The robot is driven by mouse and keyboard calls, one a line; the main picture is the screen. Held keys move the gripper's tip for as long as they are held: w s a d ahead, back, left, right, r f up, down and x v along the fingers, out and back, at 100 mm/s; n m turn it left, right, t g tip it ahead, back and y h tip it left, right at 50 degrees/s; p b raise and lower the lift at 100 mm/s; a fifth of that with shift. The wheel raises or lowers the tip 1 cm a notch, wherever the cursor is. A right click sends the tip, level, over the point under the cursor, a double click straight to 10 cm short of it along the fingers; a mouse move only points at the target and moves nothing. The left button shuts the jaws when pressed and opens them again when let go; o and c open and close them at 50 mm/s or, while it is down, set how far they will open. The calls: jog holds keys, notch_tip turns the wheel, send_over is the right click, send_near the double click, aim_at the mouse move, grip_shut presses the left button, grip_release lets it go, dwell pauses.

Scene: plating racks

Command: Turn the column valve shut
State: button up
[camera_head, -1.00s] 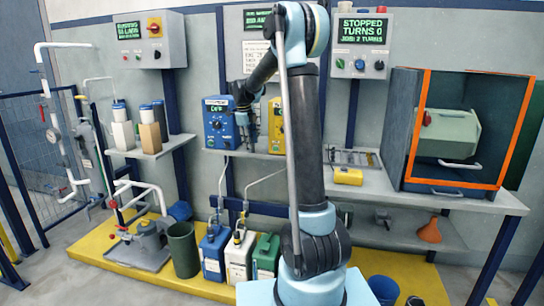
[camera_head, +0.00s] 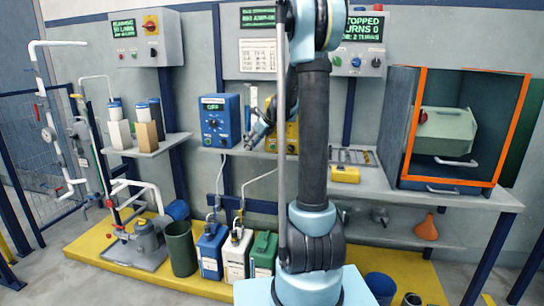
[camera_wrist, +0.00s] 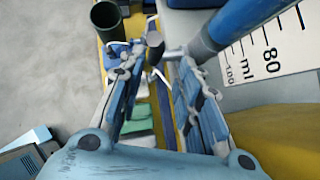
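A slim graduated column (camera_head: 254,98) stands on the wall between the blue pump box and the yellow one. In the wrist view it is a blue tube (camera_wrist: 245,18) beside a white scale plate (camera_wrist: 280,45) marked in ml. A grey fitting (camera_wrist: 173,54), which seems to be the column valve, is at the tube's lower end; its handle position is unclear. My gripper (camera_wrist: 163,58) is open, its fingertips close around or just in front of the fitting; contact cannot be told. In the head view my gripper (camera_head: 255,134) is partly hidden by my arm.
The blue pump box (camera_head: 219,121) is just left of my gripper; a yellow box (camera_head: 291,138) is behind my arm. Blue (camera_head: 211,252), white (camera_head: 237,254) and green (camera_head: 263,254) jugs stand below. A dark green bin (camera_head: 181,248) stands left of them.

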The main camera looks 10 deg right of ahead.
jog(key=s+d+r+y, duration=0.1)
jog(key=s+d+r, duration=0.7)
jog(key=d+r, duration=0.3)
jog(key=s+a+f+n+g+h, duration=0.1)
jog(key=s+a+f+n, duration=0.2)
jog(key=s+n, duration=0.3)
jog(key=s+a+f+n+h, duration=0.1)
jog(key=s+a+f+n, duration=0.2)
jog(key=s, duration=1.1)
jog(key=shift+f+n+g+h, duration=0.4)
jog(key=shift+f+n, duration=0.05)
jog(key=shift+n, duration=1.15)
jog(key=shift+s, duration=0.1)
jog(key=s+d+f+n+h, duration=0.1)
jog(key=s+f+n+h, duration=0.1)
jog(key=s+f+n, duration=0.5)
jog(key=s+d+f+n+g+h, duration=0.1)
jog(key=s+d+f+n+h, duration=0.1)
jog(key=s+f+n, duration=0.5)
jog(key=s, duration=0.5)
jog(key=shift+s+d+f+n, duration=0.15)
jog(key=shift+d+f+n, duration=0.05)
jog(key=shift+f+n, duration=0.1)
